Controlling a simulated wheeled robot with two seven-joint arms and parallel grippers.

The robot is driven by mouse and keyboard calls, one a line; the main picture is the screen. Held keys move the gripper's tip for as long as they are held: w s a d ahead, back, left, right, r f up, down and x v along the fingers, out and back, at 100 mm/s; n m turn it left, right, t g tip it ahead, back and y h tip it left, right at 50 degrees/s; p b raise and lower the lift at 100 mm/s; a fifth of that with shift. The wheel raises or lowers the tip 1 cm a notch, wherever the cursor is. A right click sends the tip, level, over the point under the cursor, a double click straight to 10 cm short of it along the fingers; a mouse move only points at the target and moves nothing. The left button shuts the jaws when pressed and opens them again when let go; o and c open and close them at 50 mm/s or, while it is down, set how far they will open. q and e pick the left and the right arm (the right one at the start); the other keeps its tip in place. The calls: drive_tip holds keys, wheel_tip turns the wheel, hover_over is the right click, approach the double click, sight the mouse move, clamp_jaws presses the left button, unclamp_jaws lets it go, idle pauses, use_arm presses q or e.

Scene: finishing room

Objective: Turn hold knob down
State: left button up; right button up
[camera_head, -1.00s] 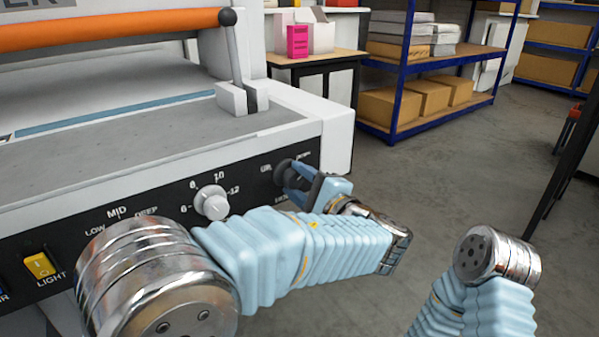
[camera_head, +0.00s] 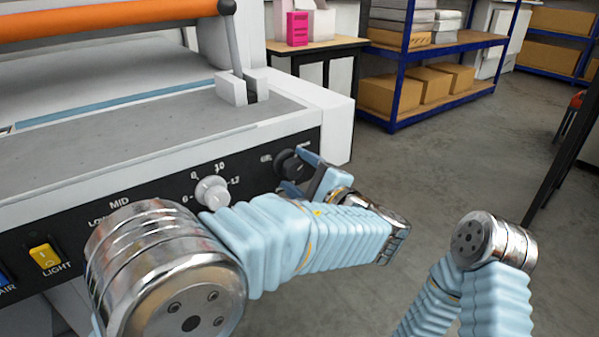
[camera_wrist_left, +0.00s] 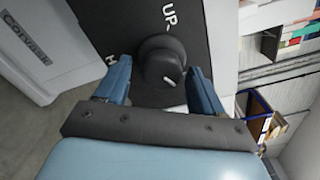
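The black hold knob (camera_head: 288,164) is at the right end of the machine's dark front panel. In the left wrist view the knob (camera_wrist_left: 162,62) is round, with a white pointer mark low on its face. "UP" is printed beside it, and part of an "H" shows near the left finger. My left gripper (camera_head: 303,175) is at the knob, its blue fingers apart. In the wrist view the knob lies between the fingers of this gripper (camera_wrist_left: 160,92); I see no clear grip on it. My right gripper is out of view; only part of that arm shows at lower right.
A pale numbered knob (camera_head: 212,192) is left of the hold knob, close above my left arm. A yellow light switch (camera_head: 45,257) is farther left. A lever (camera_head: 232,40) stands on the machine. The floor (camera_head: 400,165) right of the machine is open, before blue shelving (camera_head: 403,90).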

use_arm(q)
drive_tip(key=shift+s, duration=0.1)
drive_tip(key=b+v, duration=0.1)
drive_tip(key=v, duration=1.2)
drive_tip(key=shift+s+d, duration=0.25)
